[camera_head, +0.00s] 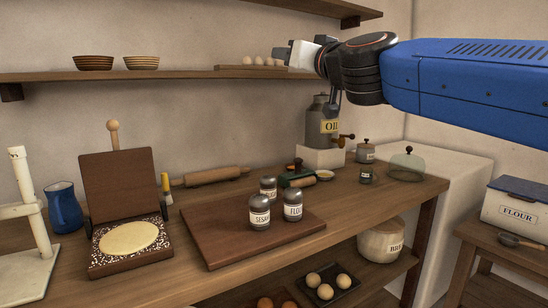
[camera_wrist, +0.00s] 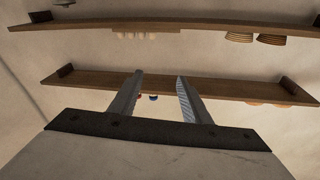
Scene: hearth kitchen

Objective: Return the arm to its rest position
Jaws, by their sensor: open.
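My arm, blue with black joints, reaches in from the right in the head view. My gripper (camera_head: 285,53) is at its end, high over the counter and in front of the wall shelf. In the wrist view my gripper (camera_wrist: 157,90) shows its two fingers apart with nothing between them. The wrist picture shows shelves and wall beyond the fingers.
The wall shelf (camera_head: 190,76) holds bowls (camera_head: 93,62) and a tray of eggs (camera_head: 262,62) close to my gripper. Below stand an oil can (camera_head: 322,112), shaker jars (camera_head: 260,212) on a board (camera_head: 215,235), and a press (camera_head: 118,185). A flour box (camera_head: 515,208) is right.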

